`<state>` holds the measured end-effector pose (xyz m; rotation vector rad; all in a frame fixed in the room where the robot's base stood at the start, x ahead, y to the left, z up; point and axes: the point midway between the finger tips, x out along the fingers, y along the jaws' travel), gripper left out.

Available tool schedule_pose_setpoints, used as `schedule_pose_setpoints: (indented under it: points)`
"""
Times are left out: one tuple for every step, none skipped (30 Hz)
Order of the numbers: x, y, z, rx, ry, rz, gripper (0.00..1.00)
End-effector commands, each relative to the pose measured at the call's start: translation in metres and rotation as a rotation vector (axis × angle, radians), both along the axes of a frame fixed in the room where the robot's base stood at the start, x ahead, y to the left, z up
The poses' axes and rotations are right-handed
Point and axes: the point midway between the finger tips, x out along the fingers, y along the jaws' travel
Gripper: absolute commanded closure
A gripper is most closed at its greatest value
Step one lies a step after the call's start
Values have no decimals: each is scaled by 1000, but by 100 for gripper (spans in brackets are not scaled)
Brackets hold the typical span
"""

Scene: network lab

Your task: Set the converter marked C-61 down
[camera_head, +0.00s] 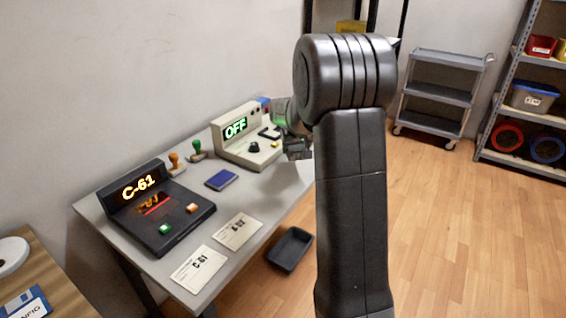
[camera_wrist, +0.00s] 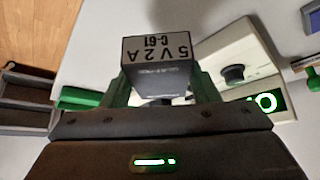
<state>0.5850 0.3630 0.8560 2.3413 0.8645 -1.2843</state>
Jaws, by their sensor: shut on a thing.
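The converter (camera_wrist: 158,50) is a small dark block with a light label reading "5V2A" and "C-61", upside down in the wrist view. My gripper (camera_wrist: 160,84) is shut on it, with a green-padded finger on each side. In the head view my gripper (camera_head: 292,145) is beside the right end of the cream device, partly hidden by my arm; the dark block there is too small to read. A dark device (camera_head: 178,220) with a lit "C-61" display stands at the near left of the table (camera_head: 215,262). I cannot tell the converter's exact height above the table.
The cream device (camera_head: 262,155) shows "OFF". Two paper cards (camera_head: 198,268) (camera_head: 238,231) lie at the table's front, the nearer reading "C-61". A black tray (camera_head: 290,250) sits below the front edge. A cart (camera_head: 440,92) stands behind.

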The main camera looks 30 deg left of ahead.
Motion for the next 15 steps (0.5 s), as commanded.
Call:
schedule_pose_setpoints:
  points:
    - [0, 0, -6, 0, 0, 0, 76]
    - [0, 0, -8, 0, 0, 0, 76]
    - [0, 0, -12, -1, 1, 0, 76]
    - [0, 0, -15, 0, 0, 0, 76]
    - [0, 0, -20, 0, 0, 0, 76]
    - [0, 0, -27, -1, 1, 0, 76]
    - [0, -1, -32, -1, 1, 0, 76]
    - [0, -1, -38, -1, 1, 0, 76]
    - [0, -1, -44, -1, 2, 0, 76]
    - [0, -1, -48, -1, 1, 0, 76]
    - [0, -1, -51, 0, 0, 0, 76]
    - [0, -1, -55, 1, -1, 0, 76]
    - [0, -1, -56, 1, -1, 0, 76]
    - [0, 0, -57, 1, -2, 0, 76]
    - [0, 0, -58, 2, -2, 0, 76]
